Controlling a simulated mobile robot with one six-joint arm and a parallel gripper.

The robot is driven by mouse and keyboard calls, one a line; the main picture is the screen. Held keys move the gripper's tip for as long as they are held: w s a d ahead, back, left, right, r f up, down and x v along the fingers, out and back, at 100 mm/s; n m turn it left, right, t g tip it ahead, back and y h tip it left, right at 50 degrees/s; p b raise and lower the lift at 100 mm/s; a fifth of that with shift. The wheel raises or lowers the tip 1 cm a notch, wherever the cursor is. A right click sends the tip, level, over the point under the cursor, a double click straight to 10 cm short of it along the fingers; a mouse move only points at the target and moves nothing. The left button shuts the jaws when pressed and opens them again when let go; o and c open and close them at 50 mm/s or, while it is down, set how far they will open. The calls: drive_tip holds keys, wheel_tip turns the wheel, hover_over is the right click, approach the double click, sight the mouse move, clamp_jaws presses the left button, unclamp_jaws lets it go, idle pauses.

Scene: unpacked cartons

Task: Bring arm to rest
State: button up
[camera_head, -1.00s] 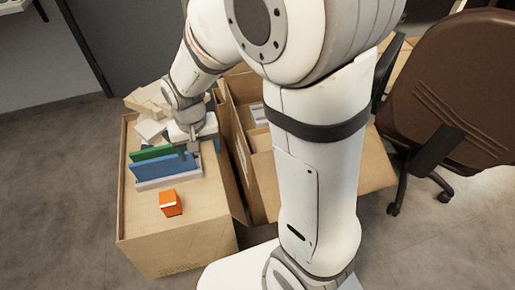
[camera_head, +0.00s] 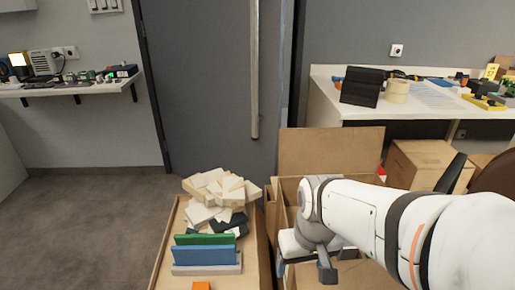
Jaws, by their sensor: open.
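My arm reaches in from the right edge of the head view, its white links running left over an open carton. My gripper (camera_head: 327,270) hangs at the arm's end, in front of the open carton (camera_head: 330,152). It is open, and I see nothing between its fingers. It is to the right of the carton top with the binders and apart from them.
A desk (camera_head: 330,112) stands behind at right, a wall shelf (camera_head: 50,88) at left. Grey floor at left is clear.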

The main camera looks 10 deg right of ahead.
wheel_tip(320, 180, up, 30)
drive_tip(key=t+p, duration=0.1)
drive_tip(key=p, duration=2.5)
drive_tip(key=shift+s+d+r+m, duration=0.25)
drive_tip(key=shift+d+m, duration=0.05)
drive_tip(key=shift+d, duration=0.15)
